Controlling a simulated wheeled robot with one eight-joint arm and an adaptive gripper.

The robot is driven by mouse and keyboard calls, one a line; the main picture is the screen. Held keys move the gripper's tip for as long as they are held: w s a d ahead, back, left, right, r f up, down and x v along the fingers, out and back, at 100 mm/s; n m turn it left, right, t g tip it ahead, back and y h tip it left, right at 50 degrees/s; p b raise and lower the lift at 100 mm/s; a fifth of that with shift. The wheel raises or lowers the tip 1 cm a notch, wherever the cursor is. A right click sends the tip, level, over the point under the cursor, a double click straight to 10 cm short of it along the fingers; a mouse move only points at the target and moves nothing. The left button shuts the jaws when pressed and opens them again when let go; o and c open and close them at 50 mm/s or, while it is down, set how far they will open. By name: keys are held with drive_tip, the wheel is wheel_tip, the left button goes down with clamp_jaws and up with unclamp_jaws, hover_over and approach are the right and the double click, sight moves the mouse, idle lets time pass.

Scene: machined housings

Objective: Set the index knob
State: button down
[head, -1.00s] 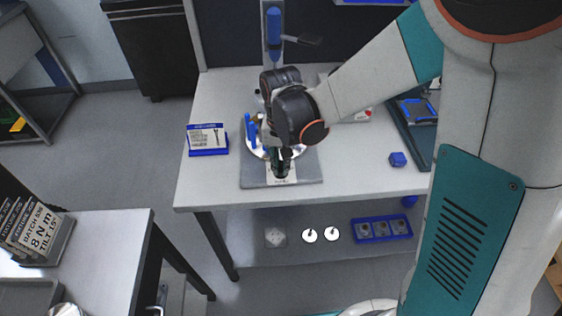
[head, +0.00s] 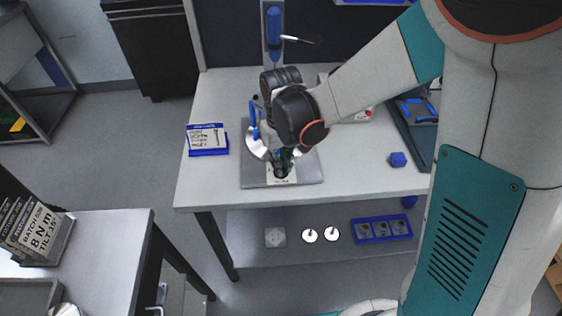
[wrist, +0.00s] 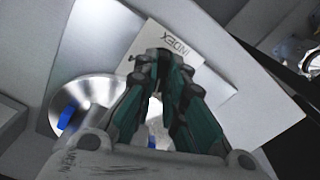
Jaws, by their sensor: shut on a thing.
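My gripper (head: 282,172) points down at the front of a grey fixture plate (head: 309,174) on the workbench. In the wrist view my gripper (wrist: 167,60) has its fingertips close together over a white label marked INDEX (wrist: 176,42). It is shut on the index knob, which the fingers hide almost fully. Behind my gripper is a round metal disc (head: 256,146) with blue clamps (head: 254,116), tilted and partly hidden by my wrist. The disc (wrist: 88,92) shows left of the fingers in the wrist view, with a blue part (wrist: 67,119) on it.
A blue-based card stand (head: 208,151) is left of the fixture. A blue tool (head: 274,28) stands upright behind it. A sign reading "8 N m, tilt 15°" (head: 40,230) stands on the left table.

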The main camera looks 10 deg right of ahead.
idle(0.3)
drive_tip(key=c, duration=1.7)
unclamp_jaws()
drive_tip(key=shift+o, duration=0.2)
drive_tip(key=shift+r, duration=0.1)
wheel_tip(320, 180, up, 7)
drive_tip(key=shift+r, duration=0.2)
